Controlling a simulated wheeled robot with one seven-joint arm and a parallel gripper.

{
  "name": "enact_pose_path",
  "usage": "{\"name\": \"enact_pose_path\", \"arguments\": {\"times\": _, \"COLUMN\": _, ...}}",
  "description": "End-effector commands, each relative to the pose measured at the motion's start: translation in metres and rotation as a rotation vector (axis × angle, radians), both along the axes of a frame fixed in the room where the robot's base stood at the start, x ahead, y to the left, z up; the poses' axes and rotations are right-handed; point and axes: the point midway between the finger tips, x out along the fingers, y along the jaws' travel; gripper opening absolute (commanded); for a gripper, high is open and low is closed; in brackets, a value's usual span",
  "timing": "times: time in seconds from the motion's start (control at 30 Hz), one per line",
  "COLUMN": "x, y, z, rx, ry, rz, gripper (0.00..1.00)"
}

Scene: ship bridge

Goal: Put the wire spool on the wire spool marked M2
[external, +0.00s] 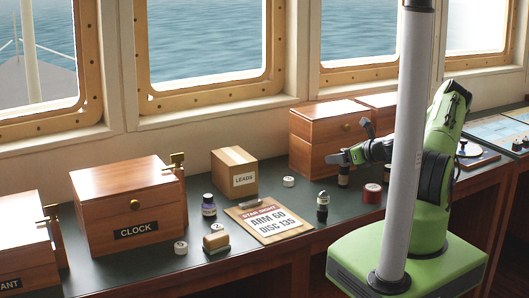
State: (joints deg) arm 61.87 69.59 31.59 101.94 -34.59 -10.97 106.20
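Several small round items lie on the dark counter, and I cannot read M2 on any of them. A red, spool-like cylinder (372,194) stands just right of and below my gripper. A small white roll (288,181) lies right of the LEADS box. Another small white-and-dark roll (181,247) lies in front of the CLOCK box. My gripper (341,158) reaches left over the counter, in front of a wooden box. A dark little cylinder (343,177) shows directly under it; I cannot tell whether the fingers touch it or whether they are open.
Wooden boxes (131,205) line the window side.

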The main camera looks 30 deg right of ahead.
Motion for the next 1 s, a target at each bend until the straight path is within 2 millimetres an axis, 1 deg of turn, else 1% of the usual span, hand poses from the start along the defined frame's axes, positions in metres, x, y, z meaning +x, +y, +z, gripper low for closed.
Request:
{"name": "enact_pose_path", "arguments": {"times": 0.13, "x": 0.0, "y": 0.0, "z": 0.0, "rx": 0.0, "ry": 0.0, "rz": 0.0, "gripper": 0.66}}
{"name": "enact_pose_path", "arguments": {"times": 0.2, "x": 0.0, "y": 0.0, "z": 0.004, "rx": -0.001, "ry": 0.0, "rz": 0.0, "gripper": 0.66}}
{"name": "enact_pose_path", "arguments": {"times": 0.27, "x": -0.005, "y": -0.003, "z": 0.007, "rx": -0.001, "ry": 0.001, "rz": -0.002, "gripper": 0.66}}
{"name": "enact_pose_path", "arguments": {"times": 0.37, "x": -0.025, "y": -0.01, "z": 0.014, "rx": 0.0, "ry": 0.002, "rz": -0.004, "gripper": 0.66}}
{"name": "enact_pose_path", "arguments": {"times": 0.5, "x": -0.059, "y": -0.021, "z": 0.029, "rx": -0.002, "ry": 0.002, "rz": -0.005, "gripper": 0.66}}
{"name": "enact_pose_path", "arguments": {"times": 0.6, "x": -0.081, "y": -0.028, "z": 0.039, "rx": -0.001, "ry": 0.001, "rz": -0.004, "gripper": 0.66}}
{"name": "enact_pose_path", "arguments": {"times": 0.7, "x": -0.096, "y": -0.032, "z": 0.045, "rx": -0.001, "ry": 0.001, "rz": -0.003, "gripper": 0.66}}
{"name": "enact_pose_path", "arguments": {"times": 0.8, "x": -0.104, "y": -0.034, "z": 0.049, "rx": -0.004, "ry": 0.001, "rz": 0.002, "gripper": 0.66}}
{"name": "enact_pose_path", "arguments": {"times": 0.87, "x": -0.105, "y": -0.028, "z": 0.052, "rx": -0.035, "ry": 0.006, "rz": 0.034, "gripper": 0.66}}
{"name": "enact_pose_path", "arguments": {"times": 0.97, "x": -0.105, "y": 0.003, "z": 0.062, "rx": -0.219, "ry": 0.036, "rz": 0.206, "gripper": 0.66}}
{"name": "enact_pose_path", "arguments": {"times": 1.0, "x": -0.107, "y": 0.021, "z": 0.068, "rx": -0.335, "ry": 0.05, "rz": 0.314, "gripper": 0.66}}
